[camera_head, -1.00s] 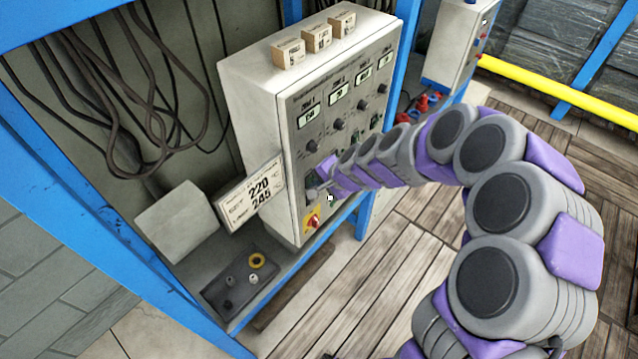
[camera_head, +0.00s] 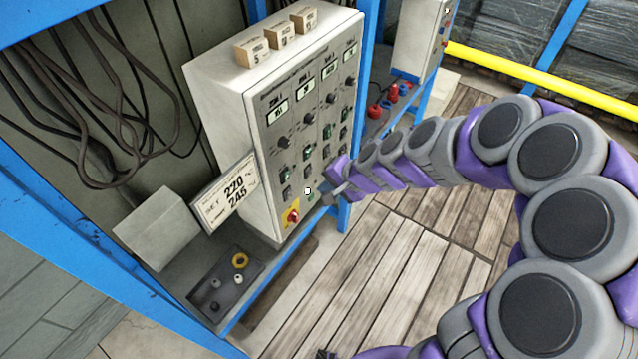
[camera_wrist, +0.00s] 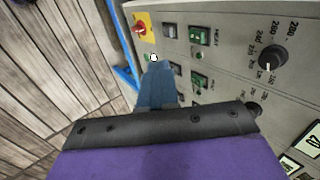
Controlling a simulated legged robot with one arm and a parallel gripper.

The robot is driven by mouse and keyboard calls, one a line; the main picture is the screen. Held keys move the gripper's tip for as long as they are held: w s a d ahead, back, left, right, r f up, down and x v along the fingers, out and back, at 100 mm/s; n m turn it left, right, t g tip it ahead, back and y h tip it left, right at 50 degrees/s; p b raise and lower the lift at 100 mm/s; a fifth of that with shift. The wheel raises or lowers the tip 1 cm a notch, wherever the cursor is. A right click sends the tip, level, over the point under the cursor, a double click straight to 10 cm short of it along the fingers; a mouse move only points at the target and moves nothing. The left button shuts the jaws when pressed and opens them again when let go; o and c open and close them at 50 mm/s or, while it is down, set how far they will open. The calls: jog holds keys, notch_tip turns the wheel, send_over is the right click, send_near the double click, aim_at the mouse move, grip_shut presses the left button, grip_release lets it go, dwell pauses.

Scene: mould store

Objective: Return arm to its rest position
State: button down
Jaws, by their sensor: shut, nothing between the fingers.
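My purple and grey arm reaches in from the right in the head view. My gripper (camera_head: 328,197) is shut and empty, just in front of the lower right part of the grey control panel (camera_head: 262,150). In the wrist view, the blue-grey shut fingers (camera_wrist: 157,85) point toward the panel face (camera_wrist: 225,85), near a small white round button (camera_wrist: 153,58). I cannot tell whether the fingertips touch the panel. The red rotary switch on a yellow plate (camera_head: 292,215) is left of the gripper, and it also shows in the wrist view (camera_wrist: 140,29).
Blue frame posts (camera_head: 362,90) stand beside the panel. A sign reading 220 and 245 (camera_head: 226,190) and a dark tray (camera_head: 222,287) are at left. A yellow rail (camera_head: 540,82) crosses at the back right. The wooden floor (camera_head: 390,270) below the arm is clear.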

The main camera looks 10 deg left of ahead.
jog(key=s+d+r+n+g+h, duration=0.2)
jog(key=s+d+r+h, duration=0.1)
jog(key=s+d, duration=0.8)
jog(key=s+d+r+n+g+h+b, duration=0.1)
jog(key=s+d+r+n+g+h, duration=0.1)
jog(key=s+d+r, duration=0.4)
jog(key=s+d+h, duration=0.1)
jog(key=s+d, duration=0.4)
jog(key=s, duration=0.8)
jog(key=shift+g+h, duration=0.3)
jog(key=shift+h, duration=0.1)
jog(key=shift+w+d, duration=0.1)
jog(key=shift+d, duration=0.35)
jog(key=shift+a, duration=0.3)
jog(key=shift+d, duration=0.15)
